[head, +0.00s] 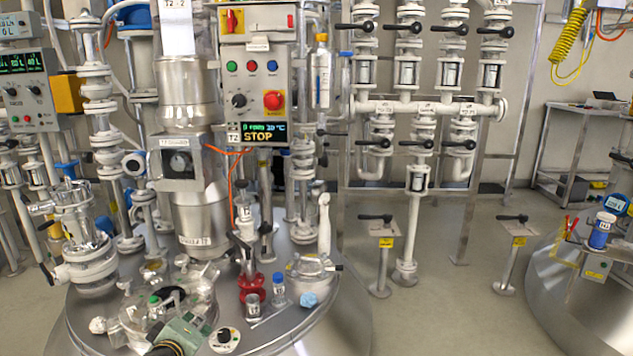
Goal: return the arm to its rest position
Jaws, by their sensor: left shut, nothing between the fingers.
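My left gripper (168,346) shows only as a small dark part at the bottom edge, left of centre. It is shut and empty; most of it and its arm are cut off by the frame. It is in front of the crowded lid of the steel reactor (340,325). I cannot tell whether it touches anything there. My right gripper is not in view.
The lid bears a sight glass (165,302), a red valve part (251,285), a small blue-capped bottle (279,290) and a blue crumpled piece (309,300). A control box (257,75) stands above. White piping (425,108) is behind. Open floor (450,310) lies to the right.

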